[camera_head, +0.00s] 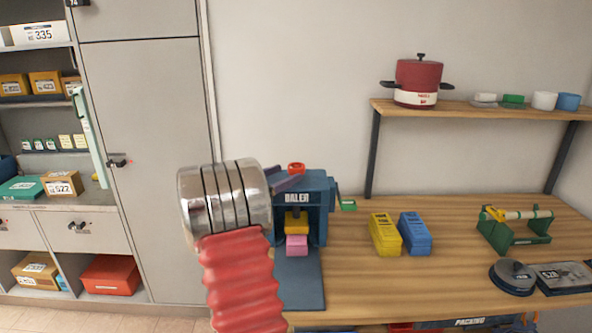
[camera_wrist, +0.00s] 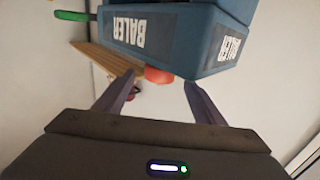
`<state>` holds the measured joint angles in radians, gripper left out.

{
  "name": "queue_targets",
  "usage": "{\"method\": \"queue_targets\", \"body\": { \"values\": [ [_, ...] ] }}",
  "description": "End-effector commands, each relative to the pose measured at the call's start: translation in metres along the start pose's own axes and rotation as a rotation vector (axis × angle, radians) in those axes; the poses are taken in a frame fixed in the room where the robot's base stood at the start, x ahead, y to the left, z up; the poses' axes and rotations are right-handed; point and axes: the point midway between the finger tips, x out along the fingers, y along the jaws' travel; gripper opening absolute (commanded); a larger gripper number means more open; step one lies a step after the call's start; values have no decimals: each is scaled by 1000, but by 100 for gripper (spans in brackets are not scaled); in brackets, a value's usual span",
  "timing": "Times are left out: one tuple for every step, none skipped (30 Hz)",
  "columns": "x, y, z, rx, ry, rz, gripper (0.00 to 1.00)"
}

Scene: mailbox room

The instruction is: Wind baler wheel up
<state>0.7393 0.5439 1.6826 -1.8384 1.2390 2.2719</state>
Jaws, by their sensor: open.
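The blue baler (camera_head: 318,190) stands on the wooden bench, with a yellow part above a pink block (camera_head: 297,244) in its open front. Its red wheel (camera_head: 297,168) sits on top. In the wrist view the baler (camera_wrist: 165,40) looks upside down, and the red wheel (camera_wrist: 158,75) shows at its edge. My gripper (camera_wrist: 158,84) is open, its two fingers apart on either side of the wheel in that view. I cannot tell whether they touch it. In the head view my gripper (camera_head: 290,182) is beside the baler's top, partly hidden by my own wrist.
Yellow (camera_head: 384,234) and blue (camera_head: 415,233) boxes stand right of the baler. A green tape holder (camera_head: 514,232) and a dark scale (camera_head: 513,277) are further right. A shelf (camera_head: 470,108) with a red pot (camera_head: 418,82) hangs above. Tall grey cabinets (camera_head: 145,160) are at left.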

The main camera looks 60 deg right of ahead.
Motion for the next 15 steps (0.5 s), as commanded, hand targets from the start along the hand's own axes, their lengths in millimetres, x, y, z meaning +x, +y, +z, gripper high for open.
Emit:
{"method": "queue_targets", "body": {
  "values": [
    [9,1,0,1,1,2,63],
    [14,1,0,1,1,2,63],
    [20,0,0,0,0,2,63],
    [24,0,0,0,1,2,63],
    [28,0,0,0,1,1,63],
    [34,0,0,0,0,1,63],
    [38,0,0,0,0,1,63],
    [42,0,0,0,0,0,63],
    [46,0,0,0,0,0,63],
    [49,0,0,0,1,0,63],
    [52,0,0,-1,1,0,63],
    [55,0,0,-1,0,-1,63],
    [57,0,0,-1,0,-1,63],
    [58,0,0,-1,0,-1,63],
    [60,-1,0,-1,0,-2,63]
  ]
}}
